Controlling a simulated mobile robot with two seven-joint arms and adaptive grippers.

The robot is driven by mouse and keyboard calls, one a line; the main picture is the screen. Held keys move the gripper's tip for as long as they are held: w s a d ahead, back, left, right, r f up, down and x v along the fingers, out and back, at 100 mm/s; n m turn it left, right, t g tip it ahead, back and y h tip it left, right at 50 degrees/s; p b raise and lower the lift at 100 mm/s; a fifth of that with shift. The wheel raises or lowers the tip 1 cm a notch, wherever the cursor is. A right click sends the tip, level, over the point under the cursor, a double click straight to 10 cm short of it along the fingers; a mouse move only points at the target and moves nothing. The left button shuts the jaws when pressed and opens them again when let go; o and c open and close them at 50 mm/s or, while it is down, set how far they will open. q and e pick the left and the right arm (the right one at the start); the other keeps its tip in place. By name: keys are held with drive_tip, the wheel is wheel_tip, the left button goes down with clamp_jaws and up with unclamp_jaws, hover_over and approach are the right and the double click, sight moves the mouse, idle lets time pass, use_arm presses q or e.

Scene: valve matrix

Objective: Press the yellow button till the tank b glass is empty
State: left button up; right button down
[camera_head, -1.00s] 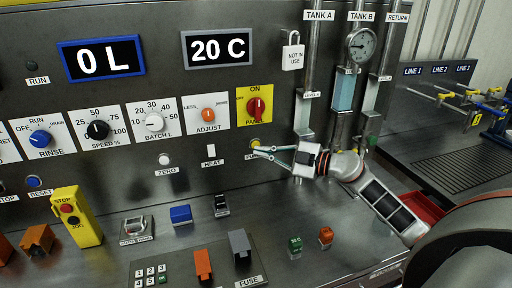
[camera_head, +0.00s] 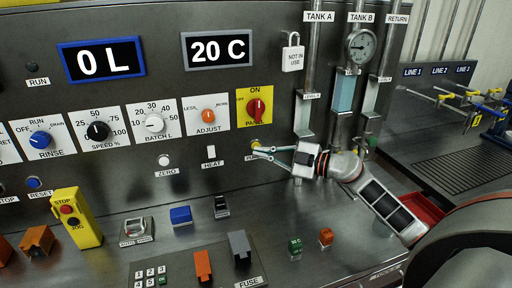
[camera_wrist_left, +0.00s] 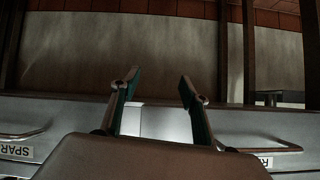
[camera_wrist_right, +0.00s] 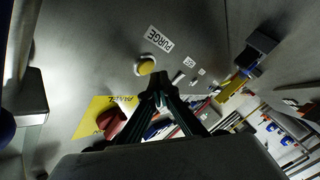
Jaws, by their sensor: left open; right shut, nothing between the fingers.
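The yellow button (camera_head: 255,143) is on the upright steel panel, under the red knob; the right wrist view shows it (camera_wrist_right: 146,66) beside the PURGE label. My right gripper (camera_head: 257,151) is shut and empty, its tips just below the button. In the right wrist view, the tips (camera_wrist_right: 156,82) are close beside the button; I cannot tell whether they touch it. The tank B glass (camera_head: 345,92) shows pale blue liquid over most of its height, below a round gauge. My left gripper (camera_wrist_left: 155,78) is open and empty, in front of a drawer front, away from the panel.
The red knob (camera_head: 256,107) on its yellow plate is just above the button. The HEAT switch (camera_head: 211,152) and ZERO button (camera_head: 164,160) are to the left. A red bin (camera_head: 424,208) lies behind my right arm.

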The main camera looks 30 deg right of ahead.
drive_tip(key=shift+w, duration=0.1)
idle(0.5)
drive_tip(key=shift+w+d+p, duration=0.1)
drive_tip(key=shift+w+p, duration=0.2)
drive_tip(key=shift+p, duration=0.15)
drive_tip(key=shift+w+d, duration=0.1)
drive_tip(key=shift+w, duration=0.35)
idle(0.6)
drive_tip(key=shift+p, duration=0.3)
drive_tip(key=shift+s+a+p, duration=0.2)
drive_tip(key=shift+s+p, duration=0.6)
drive_tip(key=shift+s, duration=0.05)
